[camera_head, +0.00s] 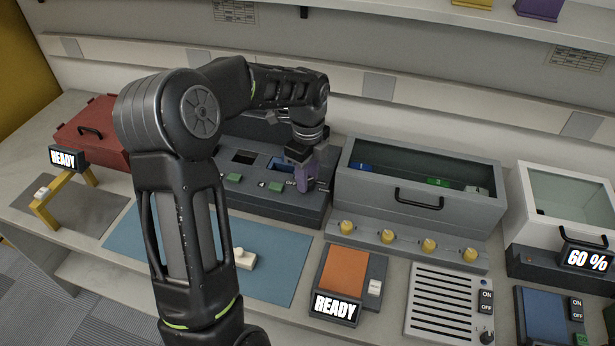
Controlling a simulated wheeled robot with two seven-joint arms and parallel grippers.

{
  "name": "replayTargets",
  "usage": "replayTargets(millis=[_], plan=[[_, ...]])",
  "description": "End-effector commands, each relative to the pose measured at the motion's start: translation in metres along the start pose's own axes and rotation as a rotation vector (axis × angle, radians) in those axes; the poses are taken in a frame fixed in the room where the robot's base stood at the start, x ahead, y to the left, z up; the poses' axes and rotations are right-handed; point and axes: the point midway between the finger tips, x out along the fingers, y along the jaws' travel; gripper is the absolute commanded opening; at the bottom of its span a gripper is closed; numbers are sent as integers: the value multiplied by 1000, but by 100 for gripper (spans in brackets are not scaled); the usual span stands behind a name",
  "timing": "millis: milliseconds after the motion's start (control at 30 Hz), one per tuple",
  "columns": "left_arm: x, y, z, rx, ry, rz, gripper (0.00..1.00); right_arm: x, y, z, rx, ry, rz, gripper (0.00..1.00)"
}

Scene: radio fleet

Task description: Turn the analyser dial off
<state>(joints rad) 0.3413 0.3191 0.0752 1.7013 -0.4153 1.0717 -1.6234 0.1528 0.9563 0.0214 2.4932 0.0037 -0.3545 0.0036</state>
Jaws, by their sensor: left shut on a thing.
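The analyser (238,192) is a dark grey machine on the bench with a dark slot, a blue-lit slot and green buttons on its front. My left arm comes in from the left, crosses over it and reaches down at its right end. My left gripper (304,184) points down there, beside a white "OFF" label (291,183). It is shut on what seems to be the analyser dial, which the fingers hide. The dial's pointing direction cannot be seen. My right gripper is not in view.
A grey glass-topped box (449,215) with several yellow knobs in front stands close to the right of the gripper. A red case (88,133) is at the left. A blue mat (283,274) with a small white item (243,260) lies in front, partly behind my arm.

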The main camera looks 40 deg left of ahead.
Motion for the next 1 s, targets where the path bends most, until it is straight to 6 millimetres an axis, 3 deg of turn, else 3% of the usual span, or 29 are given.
replayTargets(millis=[1000], plan=[[0,0,0,-962,8,-3,0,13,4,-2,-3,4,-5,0]])
